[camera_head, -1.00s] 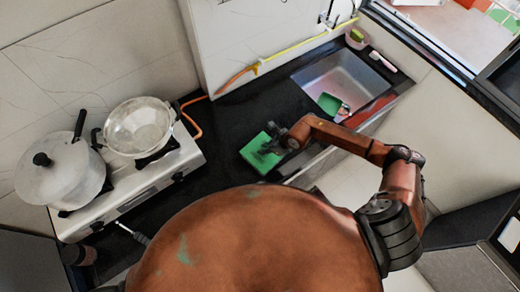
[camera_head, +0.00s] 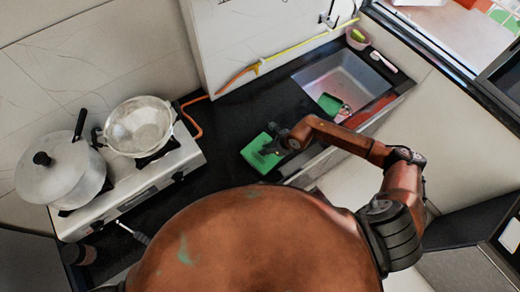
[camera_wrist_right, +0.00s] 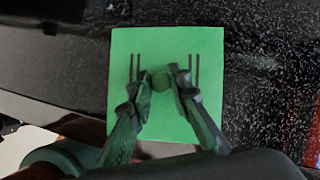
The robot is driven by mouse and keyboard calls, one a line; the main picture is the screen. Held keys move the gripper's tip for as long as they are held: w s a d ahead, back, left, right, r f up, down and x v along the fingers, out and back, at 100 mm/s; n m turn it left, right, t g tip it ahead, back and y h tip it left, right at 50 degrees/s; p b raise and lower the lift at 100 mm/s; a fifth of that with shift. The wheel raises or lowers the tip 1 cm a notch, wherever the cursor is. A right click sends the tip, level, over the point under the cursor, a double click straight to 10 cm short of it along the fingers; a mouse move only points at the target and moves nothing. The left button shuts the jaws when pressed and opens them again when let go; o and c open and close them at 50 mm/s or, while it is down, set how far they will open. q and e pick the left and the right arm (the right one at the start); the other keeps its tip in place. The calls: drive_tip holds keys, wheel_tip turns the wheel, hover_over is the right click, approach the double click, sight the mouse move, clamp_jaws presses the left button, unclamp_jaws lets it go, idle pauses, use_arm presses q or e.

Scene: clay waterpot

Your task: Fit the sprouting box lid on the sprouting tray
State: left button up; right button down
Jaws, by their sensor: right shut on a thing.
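A green square lid (camera_head: 257,153) is on the dark counter between the stove and the sink. In the right wrist view the lid (camera_wrist_right: 205,50) fills the middle, with a round knob (camera_wrist_right: 160,81) and dark slots on both sides. My right gripper (camera_head: 281,146) is over the lid's right part, pointing down. In the right wrist view its two fingers (camera_wrist_right: 161,76) are shut on the knob, one on each side. The tray cannot be made out; whether it lies under the lid is hidden. My left gripper is not in view.
The sink (camera_head: 345,76) is to the right, with a green item (camera_head: 329,103) in it. A stove (camera_head: 170,178) with a pot (camera_head: 62,180) and a colander (camera_head: 138,126) stands left. An orange hose (camera_head: 192,118) lies behind. The counter left of the lid is clear.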

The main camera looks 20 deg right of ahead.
drive_tip(key=c, duration=1.7)
unclamp_jaws()
drive_tip(key=shift+a, duration=0.1)
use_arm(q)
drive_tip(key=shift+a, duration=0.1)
use_arm(e)
drive_tip(key=shift+r, duration=0.1)
drive_tip(key=shift+s+r, duration=0.1)
drive_tip(key=shift+r, duration=0.2)
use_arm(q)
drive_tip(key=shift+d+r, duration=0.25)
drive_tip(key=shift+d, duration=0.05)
use_arm(e)
drive_tip(key=v, duration=1.1)
drive_tip(key=shift+s+r, duration=0.1)
drive_tip(key=shift+r, duration=0.05)
